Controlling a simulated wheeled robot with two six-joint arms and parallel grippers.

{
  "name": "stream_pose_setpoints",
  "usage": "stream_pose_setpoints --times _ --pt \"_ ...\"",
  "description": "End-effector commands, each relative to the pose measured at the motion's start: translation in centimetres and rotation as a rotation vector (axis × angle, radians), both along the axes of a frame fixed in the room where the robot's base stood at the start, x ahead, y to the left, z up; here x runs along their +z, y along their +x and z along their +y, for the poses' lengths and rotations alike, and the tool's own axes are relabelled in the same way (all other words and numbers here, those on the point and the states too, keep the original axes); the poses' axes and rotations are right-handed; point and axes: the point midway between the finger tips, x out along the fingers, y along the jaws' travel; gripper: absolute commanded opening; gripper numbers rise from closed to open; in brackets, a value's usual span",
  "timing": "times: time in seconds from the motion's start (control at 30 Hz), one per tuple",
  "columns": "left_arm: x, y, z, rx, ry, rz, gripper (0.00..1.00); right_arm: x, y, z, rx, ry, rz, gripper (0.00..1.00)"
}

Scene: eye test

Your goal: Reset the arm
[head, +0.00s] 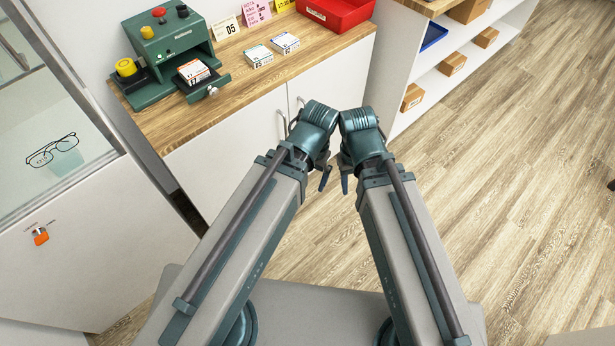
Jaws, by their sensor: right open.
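Both of my arms reach forward from the bottom of the head view, and their wrists nearly meet in front of the white cabinet. My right gripper (345,182) hangs below its wrist, over the floor. It is open, with nothing seen in it. My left gripper (325,180) hangs just to its left, mostly hidden behind its own wrist, so its jaws cannot be judged. Neither gripper is seen touching any object.
A green machine (170,45) with a small box (193,72) on its pulled-out tray stands on the wooden counter (225,105). Two small boxes (258,56) (285,43) and a red bin (338,12) are further right. Shelves (440,75) stand right; open floor (510,200) lies beyond.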

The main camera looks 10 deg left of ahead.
Motion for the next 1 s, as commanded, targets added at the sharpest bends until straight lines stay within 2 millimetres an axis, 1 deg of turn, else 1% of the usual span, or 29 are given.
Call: stream_pose_setpoints --times 0.03,0.1,0.33,0.47,0.57,0.67,0.8,0.9,1.0 --pt "0.0 -0.5 -0.5 -0.024 -0.011 0.018 1.00 0.0 0.0 0.0 0.000 0.000 0.000 0.50" --pt "0.0 -0.7 -0.7 -0.039 -0.017 0.029 1.00 0.0 0.0 0.0 0.000 0.000 0.000 0.50" --pt "0.0 -0.7 -0.6 -0.037 -0.016 0.027 1.00 0.0 0.0 0.0 0.000 0.000 0.000 0.50" --pt "0.9 -0.6 -0.6 -0.035 -0.017 0.026 1.00 0.9 0.0 0.0 0.000 0.000 0.000 0.50" --pt "2.5 -0.6 -0.6 -0.035 -0.016 0.025 1.00 2.6 0.0 0.0 0.000 0.000 0.000 0.50" --pt "4.9 -0.6 -0.6 -0.034 -0.016 0.025 1.00 5.0 0.0 0.0 0.000 0.000 0.000 0.50" --pt "9.0 -0.6 -0.6 -0.034 -0.016 0.025 1.00 9.0 0.0 0.0 -0.001 0.000 0.000 0.50" --pt "11.7 -0.6 -0.6 -0.033 -0.016 0.025 1.00 11.7 0.0 0.0 -0.001 0.000 0.000 0.50" --pt "13.2 -0.6 -0.6 -0.033 -0.016 0.025 1.00 13.2 0.0 0.0 -0.001 0.000 0.000 0.50"
